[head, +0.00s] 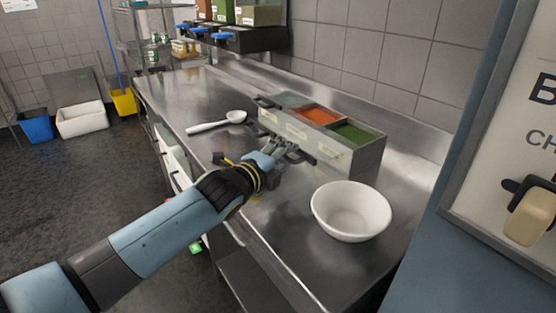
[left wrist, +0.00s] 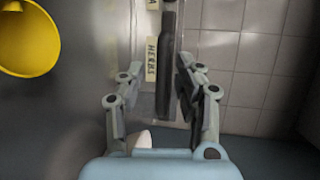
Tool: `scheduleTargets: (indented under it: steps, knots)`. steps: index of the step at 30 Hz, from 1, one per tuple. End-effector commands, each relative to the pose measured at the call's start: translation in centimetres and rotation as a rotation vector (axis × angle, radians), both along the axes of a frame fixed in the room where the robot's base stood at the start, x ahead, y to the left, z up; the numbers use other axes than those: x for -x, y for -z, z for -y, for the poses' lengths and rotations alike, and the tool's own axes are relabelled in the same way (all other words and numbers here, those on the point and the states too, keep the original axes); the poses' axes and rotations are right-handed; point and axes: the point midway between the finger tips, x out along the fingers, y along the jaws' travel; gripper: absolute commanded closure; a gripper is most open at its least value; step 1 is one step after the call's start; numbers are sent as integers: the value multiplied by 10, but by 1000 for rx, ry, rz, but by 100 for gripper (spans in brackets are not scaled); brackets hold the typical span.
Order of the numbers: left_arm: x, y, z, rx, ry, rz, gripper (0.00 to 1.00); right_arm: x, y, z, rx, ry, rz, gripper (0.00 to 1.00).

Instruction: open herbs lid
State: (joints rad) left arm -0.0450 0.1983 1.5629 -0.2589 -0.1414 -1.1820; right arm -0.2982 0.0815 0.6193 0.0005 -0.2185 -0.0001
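A metal box with compartments (head: 345,160) stands on the counter against the wall. One compartment shows orange contents (head: 316,115) and the right one green contents (head: 356,133). In the left wrist view a pale label reading HERBS (left wrist: 151,59) lies beside a dark bar-like handle (left wrist: 166,75). My left gripper (head: 287,147) is at the box's front side. In the left wrist view its fingers (left wrist: 160,85) are apart, one on each side of the handle, with gaps visible. My right gripper is not in view.
A white bowl (head: 350,211) sits on the counter to the right of my left gripper, near the box. A white ladle (head: 217,122) lies to its left. Dispensers with blue parts (head: 228,37) hang behind. The counter's left stretch (head: 185,95) is mostly clear.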

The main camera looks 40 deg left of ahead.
Motion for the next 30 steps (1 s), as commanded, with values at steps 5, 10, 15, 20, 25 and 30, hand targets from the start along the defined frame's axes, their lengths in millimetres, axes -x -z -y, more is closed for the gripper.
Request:
scheduleTargets:
  steps: [5, 10, 15, 20, 25, 30]
  knots:
    - [25, -3, 2, -2, 1, -3, 66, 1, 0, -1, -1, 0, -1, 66]
    - [63, -10, 4, -5, 2, -4, 66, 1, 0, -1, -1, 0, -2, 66]
    - [96, -16, 6, -3, 1, -5, 66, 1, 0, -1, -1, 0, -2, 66]
    - [113, -19, 7, -3, 1, -4, 66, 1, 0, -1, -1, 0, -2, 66]
    - [117, -20, 8, -1, 0, -3, 66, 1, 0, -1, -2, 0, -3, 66]
    - [116, -20, 8, -1, 0, -3, 66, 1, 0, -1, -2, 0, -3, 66]
